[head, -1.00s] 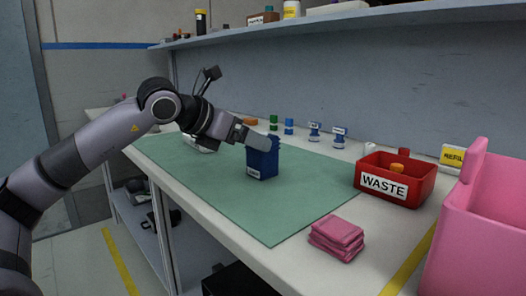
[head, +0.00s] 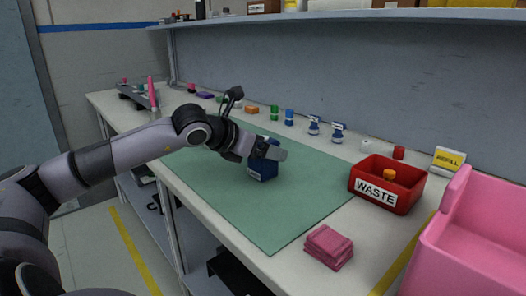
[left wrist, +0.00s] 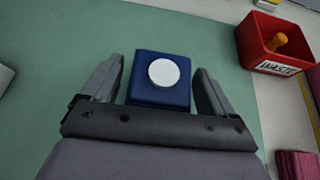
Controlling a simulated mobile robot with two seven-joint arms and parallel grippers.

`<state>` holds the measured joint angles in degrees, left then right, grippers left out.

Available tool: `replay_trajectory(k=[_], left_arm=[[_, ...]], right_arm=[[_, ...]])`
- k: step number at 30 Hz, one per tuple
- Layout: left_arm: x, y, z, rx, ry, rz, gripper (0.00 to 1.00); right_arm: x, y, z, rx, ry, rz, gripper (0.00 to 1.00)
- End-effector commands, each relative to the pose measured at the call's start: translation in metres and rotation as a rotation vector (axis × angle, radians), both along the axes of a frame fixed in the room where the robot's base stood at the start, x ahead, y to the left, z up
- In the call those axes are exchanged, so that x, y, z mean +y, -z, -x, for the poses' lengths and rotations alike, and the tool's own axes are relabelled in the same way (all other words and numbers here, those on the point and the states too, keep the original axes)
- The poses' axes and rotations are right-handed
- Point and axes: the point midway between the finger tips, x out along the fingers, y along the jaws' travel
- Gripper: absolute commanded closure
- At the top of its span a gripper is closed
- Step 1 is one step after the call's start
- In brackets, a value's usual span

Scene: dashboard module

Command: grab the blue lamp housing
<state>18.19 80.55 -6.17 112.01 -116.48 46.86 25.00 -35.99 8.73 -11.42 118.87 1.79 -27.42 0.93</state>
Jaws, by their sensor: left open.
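The blue lamp housing (head: 262,172) stands on the green mat (head: 222,201), with a white label low on its side in the head view. In the left wrist view the blue housing (left wrist: 149,96) shows a white round disc on the face toward the camera. My left gripper (head: 268,150) is open, with one finger on each side of the housing; in the left wrist view the fingers (left wrist: 159,84) show gaps to the blue body. In the head view the gripper hides part of the housing's upper side. My right gripper is not in view.
A red WASTE bin (head: 417,191) with an orange item inside stands right of the mat. Pink cloths (head: 328,246) lie at the front edge, and a large pink bin (head: 478,240) is at the right. Small coloured pieces line the back under a shelf (head: 350,17).

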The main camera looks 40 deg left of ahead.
Motion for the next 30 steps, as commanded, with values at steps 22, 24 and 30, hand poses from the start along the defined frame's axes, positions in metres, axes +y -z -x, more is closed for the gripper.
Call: replay_trajectory(k=[22, 24, 30], left_arm=[[0.0, -0.003, 0.0, -0.002, 0.0, 0.0, 0.73], [0.0, -0.006, 0.0, -0.002, 0.0, 0.0, 0.73], [0.0, -0.026, 0.0, -0.005, -0.001, 0.001, 0.73]], right_arm=[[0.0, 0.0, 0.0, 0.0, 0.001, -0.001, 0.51], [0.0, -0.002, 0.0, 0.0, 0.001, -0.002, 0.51], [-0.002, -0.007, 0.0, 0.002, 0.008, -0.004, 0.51]])
